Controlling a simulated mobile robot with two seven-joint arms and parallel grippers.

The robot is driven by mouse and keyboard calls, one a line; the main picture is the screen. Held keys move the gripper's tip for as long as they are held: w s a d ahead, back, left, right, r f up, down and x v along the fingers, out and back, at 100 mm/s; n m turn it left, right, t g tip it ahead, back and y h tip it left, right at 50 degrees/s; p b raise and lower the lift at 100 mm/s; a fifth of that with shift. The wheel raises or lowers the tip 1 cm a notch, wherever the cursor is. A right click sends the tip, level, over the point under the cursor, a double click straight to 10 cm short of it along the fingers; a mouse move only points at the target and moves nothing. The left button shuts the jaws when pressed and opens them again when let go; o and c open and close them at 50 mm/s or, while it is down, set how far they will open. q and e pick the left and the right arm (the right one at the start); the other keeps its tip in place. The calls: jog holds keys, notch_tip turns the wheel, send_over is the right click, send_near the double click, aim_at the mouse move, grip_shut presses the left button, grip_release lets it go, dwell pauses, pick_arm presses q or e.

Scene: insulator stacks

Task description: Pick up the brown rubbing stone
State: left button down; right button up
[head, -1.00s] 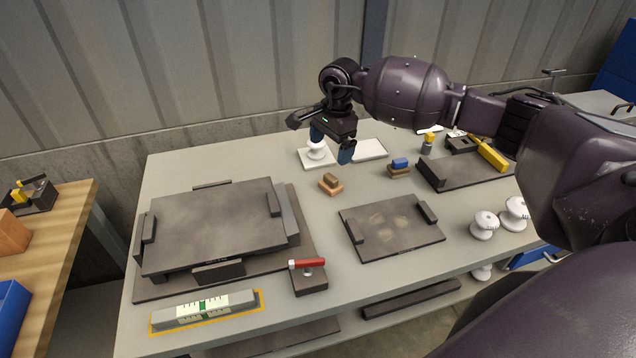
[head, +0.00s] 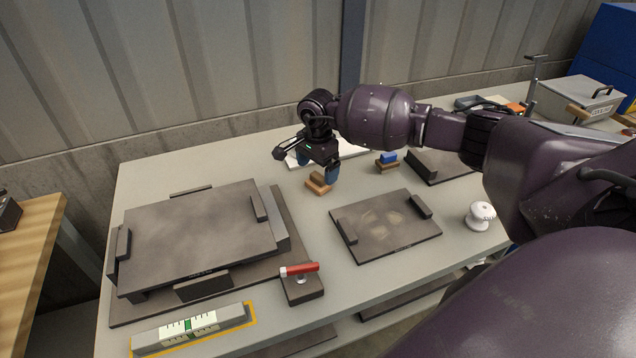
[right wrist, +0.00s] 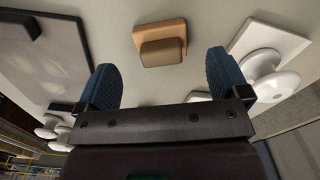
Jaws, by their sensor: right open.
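The brown rubbing stone (head: 318,178) sits on a lighter tan base (head: 318,186) on the grey table, behind the dark plates. In the right wrist view the stone (right wrist: 162,52) and its tan base (right wrist: 158,31) show ahead of the fingers, between their lines. My right gripper (head: 320,170) is open and empty, with its blue fingers close to the stone in the head view. In the right wrist view the gripper's two blue fingertips (right wrist: 160,72) are spread apart, with nothing between them. My left gripper is in neither view.
A blue block on a brown base (head: 387,162) stands to the right of the stone. A white insulator (right wrist: 268,78) on a white plate is near my right finger. A dark plate (head: 385,226) lies in front, a large plate stack (head: 197,239) to the left.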

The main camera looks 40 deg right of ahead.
aim_at(318, 175)
jog(key=f, duration=0.4)
jog(key=shift+w+d+f, duration=0.1)
jog(key=shift+d+f, duration=0.05)
jog(key=shift+d, duration=0.05)
jog(key=c, duration=1.2)
notch_tip(318, 175, up, 20)
jog(key=shift+r, duration=0.1)
